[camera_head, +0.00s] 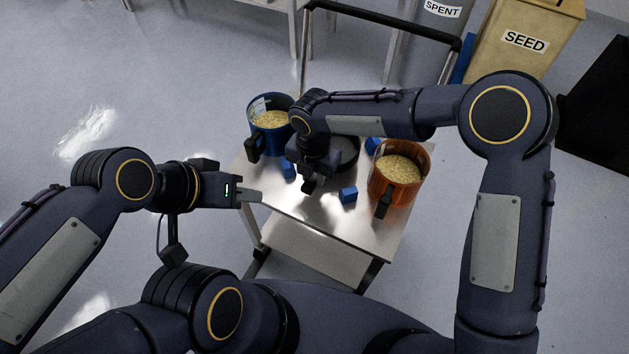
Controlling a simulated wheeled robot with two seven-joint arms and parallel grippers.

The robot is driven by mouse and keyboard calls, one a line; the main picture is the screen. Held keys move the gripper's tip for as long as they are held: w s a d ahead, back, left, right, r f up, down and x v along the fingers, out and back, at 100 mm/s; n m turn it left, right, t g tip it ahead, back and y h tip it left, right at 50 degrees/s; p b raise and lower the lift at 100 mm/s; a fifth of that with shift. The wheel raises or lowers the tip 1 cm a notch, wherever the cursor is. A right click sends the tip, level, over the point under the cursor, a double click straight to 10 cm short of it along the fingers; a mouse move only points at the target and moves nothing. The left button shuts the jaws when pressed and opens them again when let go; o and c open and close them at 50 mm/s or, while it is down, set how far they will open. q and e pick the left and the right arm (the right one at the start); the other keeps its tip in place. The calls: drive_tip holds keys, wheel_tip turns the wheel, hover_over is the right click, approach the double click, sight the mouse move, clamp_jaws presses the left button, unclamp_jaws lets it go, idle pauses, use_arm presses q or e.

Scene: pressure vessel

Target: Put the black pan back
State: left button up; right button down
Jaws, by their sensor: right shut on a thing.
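The black pan (349,154) is a dark round shape on the cart, between the two grain pots and partly hidden behind my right arm and gripper. My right gripper (310,182) points down over the cart at the near left side of the pan, shut on what looks like its handle. The grip itself is mostly hidden, and I cannot tell whether the pan touches the cart top. My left gripper (250,197) is empty beside the cart's left edge; its finger gap is not clear from this angle.
A blue pot (268,128) and an orange pot (399,178), both with pale grain, stand left and right on the cart (385,232). Blue blocks (348,195) sit around the pan. A SEED bin (513,62) and a SPENT bin (432,32) stand behind.

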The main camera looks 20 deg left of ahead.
drive_tip(key=shift+f, duration=1.8)
drive_tip(key=shift+f+b, duration=0.1)
drive_tip(key=shift+b, duration=0.25)
drive_tip(key=c, duration=1.2)
unclamp_jaws()
drive_tip(key=shift+o, duration=0.2)
drive_tip(key=shift+r, duration=0.25)
wheel_tip(320, 180, up, 12)
drive_tip(key=shift+f+p, duration=0.1)
drive_tip(key=shift+p, duration=0.85)
